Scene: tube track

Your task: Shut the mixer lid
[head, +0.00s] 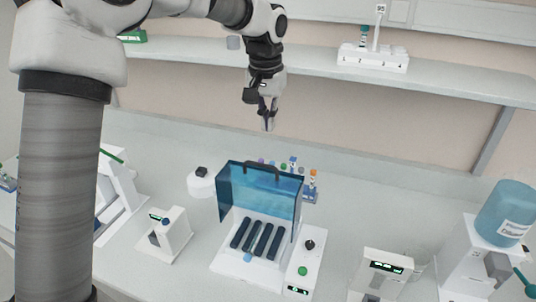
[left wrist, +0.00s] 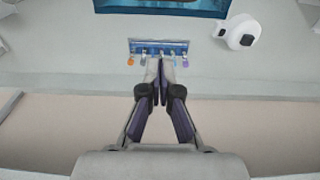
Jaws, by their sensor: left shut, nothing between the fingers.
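The mixer (head: 240,268) is a white machine on the bench in the head view, with several dark tube rollers in its open top. Its translucent blue lid (head: 255,193) stands raised and upright, with a dark handle on its top edge. In the left wrist view, part of the blue lid (left wrist: 165,7) shows at the top edge. My left gripper (head: 268,127) is above and behind the lid, apart from it, pointing down. Its fingers are shut and empty, as the left wrist view also shows (left wrist: 161,62). My right gripper is not in view.
A blue rack (head: 310,193) with capped tubes stands behind the lid; it also shows in the left wrist view (left wrist: 180,45). A small white device (head: 168,235) is left of the mixer. A blue-topped dispenser (head: 490,240) stands at right. A shelf (head: 330,78) runs behind.

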